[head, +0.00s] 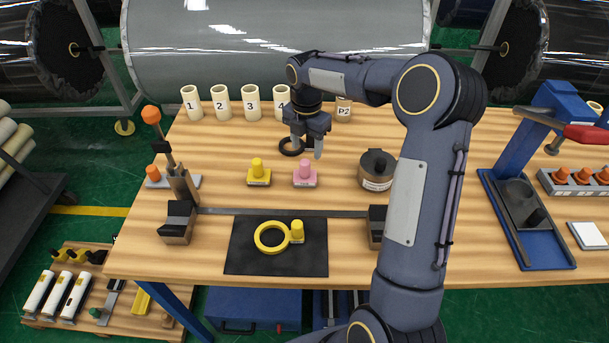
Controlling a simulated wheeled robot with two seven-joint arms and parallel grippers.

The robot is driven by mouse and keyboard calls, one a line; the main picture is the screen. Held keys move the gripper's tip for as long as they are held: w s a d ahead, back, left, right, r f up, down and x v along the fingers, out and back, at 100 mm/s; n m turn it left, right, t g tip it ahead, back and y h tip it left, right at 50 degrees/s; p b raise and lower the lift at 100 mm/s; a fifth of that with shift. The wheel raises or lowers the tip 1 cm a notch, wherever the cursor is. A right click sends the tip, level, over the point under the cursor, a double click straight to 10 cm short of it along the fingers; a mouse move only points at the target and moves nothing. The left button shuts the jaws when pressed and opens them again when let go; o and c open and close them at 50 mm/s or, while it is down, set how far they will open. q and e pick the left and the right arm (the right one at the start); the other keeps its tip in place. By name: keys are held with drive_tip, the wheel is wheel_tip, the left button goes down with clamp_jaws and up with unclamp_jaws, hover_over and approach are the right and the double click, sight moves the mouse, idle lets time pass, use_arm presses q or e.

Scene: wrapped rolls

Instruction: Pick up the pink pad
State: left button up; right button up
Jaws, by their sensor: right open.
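The pink pad (305,174) stands upright on the wooden table, a pink knob on a pink base with a pale label on its front. My right gripper (306,150) is above and just behind it in the picture, pointing down, with its fingers apart and nothing between them. I cannot tell the exact height of the fingertips over the pad. My left gripper is not in the head view.
A yellow pad (258,173) stands left of the pink one. A brown round container (377,170) stands to the right. A black ring (292,146) lies behind. Numbered cream tubes (221,103) line the back. A black mat (252,262) holds a yellow ring (262,248) and small yellow pad.

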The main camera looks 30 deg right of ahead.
sight(305, 161)
wheel_tip(305, 161, down, 7)
drive_tip(key=shift+w+a+f+p, duration=0.1)
drive_tip(key=shift+w+p, duration=0.05)
drive_tip(key=shift+p, duration=0.55)
drive_tip(key=c, duration=1.1)
drive_tip(key=shift+r, duration=0.7)
drive_tip(key=s+d+r+b, duration=0.1)
drive_tip(key=s+r, duration=0.3)
drive_tip(key=s+d+r+b, duration=0.1)
drive_tip(key=s+d+r, duration=0.1)
drive_tip(key=s+r, duration=0.1)
drive_tip(key=s+d+r+b, duration=0.1)
drive_tip(key=s+d+r, duration=0.1)
drive_tip(key=s+r, duration=0.2)
drive_tip(key=shift+s+d+r, duration=0.15)
drive_tip(key=shift+s+r, duration=0.05)
drive_tip(key=shift+s, duration=0.3)
drive_tip(key=shift+s+d+r, duration=0.1)
drive_tip(key=shift+s+r, duration=0.05)
drive_tip(key=shift+s, duration=0.35)
